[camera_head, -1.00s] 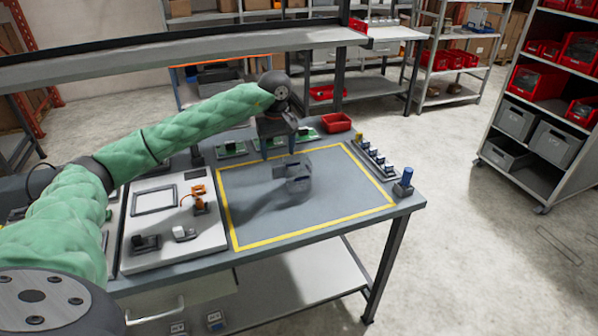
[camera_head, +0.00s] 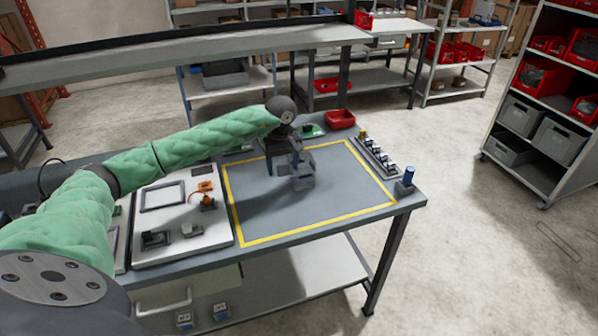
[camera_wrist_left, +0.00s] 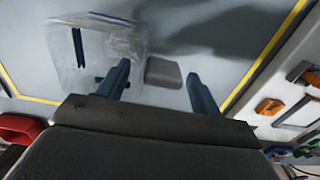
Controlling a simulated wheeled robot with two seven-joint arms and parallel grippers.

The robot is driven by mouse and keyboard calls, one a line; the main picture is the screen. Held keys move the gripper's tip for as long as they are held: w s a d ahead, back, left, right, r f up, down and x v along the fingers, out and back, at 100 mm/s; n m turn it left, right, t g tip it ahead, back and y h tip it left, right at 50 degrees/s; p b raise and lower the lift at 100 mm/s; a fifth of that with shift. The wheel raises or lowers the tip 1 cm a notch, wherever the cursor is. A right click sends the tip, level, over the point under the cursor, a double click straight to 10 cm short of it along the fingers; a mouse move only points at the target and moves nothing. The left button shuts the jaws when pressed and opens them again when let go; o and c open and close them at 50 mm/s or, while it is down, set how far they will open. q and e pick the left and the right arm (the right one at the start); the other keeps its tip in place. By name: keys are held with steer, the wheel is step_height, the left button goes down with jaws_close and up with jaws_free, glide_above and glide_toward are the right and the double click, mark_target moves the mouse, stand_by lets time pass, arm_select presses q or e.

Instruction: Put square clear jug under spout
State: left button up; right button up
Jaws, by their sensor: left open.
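The square clear jug (camera_head: 303,178) stands on the grey work area in the middle of the bench, partly hidden by my left gripper (camera_head: 282,165). In the left wrist view the clear jug (camera_wrist_left: 88,48) is at upper left, with see-through walls. A small grey block-like part (camera_wrist_left: 163,72) shows beside it, between the finger lines; I cannot tell whether it belongs to the jug. My left gripper (camera_wrist_left: 158,70) is open, and one finger overlaps the jug's near edge in the picture. Contact cannot be told. I cannot make out a spout. My right gripper is not in view.
A yellow line (camera_head: 330,225) frames the mostly clear work area. A white board (camera_head: 165,240) with small parts lies left of it. A row of small parts (camera_head: 378,155), a blue cylinder (camera_head: 408,175) and a red bin (camera_head: 341,118) stand along the right and back.

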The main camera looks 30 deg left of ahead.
arm_select(q)
steer(key=shift+f, duration=0.1)
steer(key=c, duration=1.4)
steer(key=shift+o, duration=0.2)
